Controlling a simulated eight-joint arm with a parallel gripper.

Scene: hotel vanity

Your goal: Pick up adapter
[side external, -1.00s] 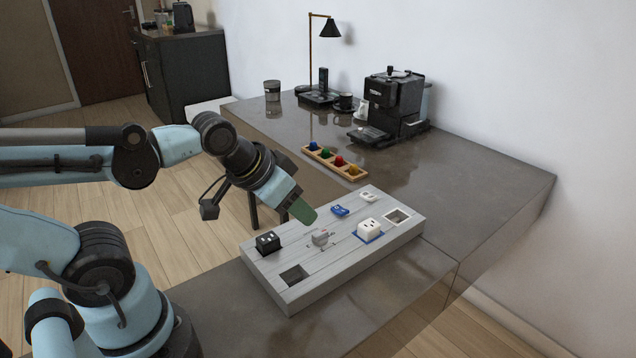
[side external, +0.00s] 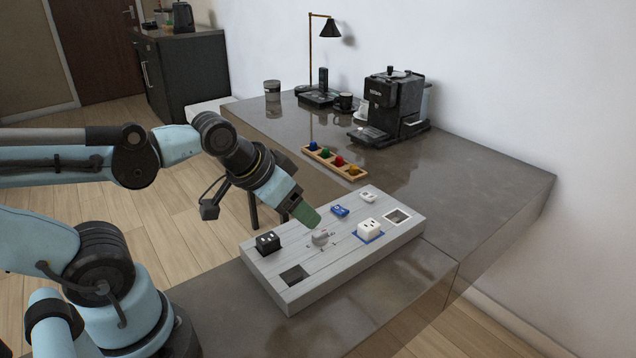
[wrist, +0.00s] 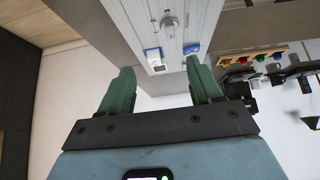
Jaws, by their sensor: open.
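A white cube-shaped adapter (side external: 368,229) with dark socket slots sits on a blue square on the grey board (side external: 320,270), right of its middle. In the wrist view the adapter (wrist: 153,56) shows small near the board's lower left edge. My gripper (side external: 306,214) is above the board's rear edge, left of the adapter and apart from it, tilted downward. In the wrist view its two green fingers (wrist: 160,68) are spread wide with nothing between them.
The board also holds a black block (side external: 267,242), a grey knob (side external: 320,237), a blue piece (side external: 340,211), a white oval piece (side external: 368,197) and two square openings. Behind it are a wooden tray (side external: 334,161) of coloured knobs and a coffee machine (side external: 395,103).

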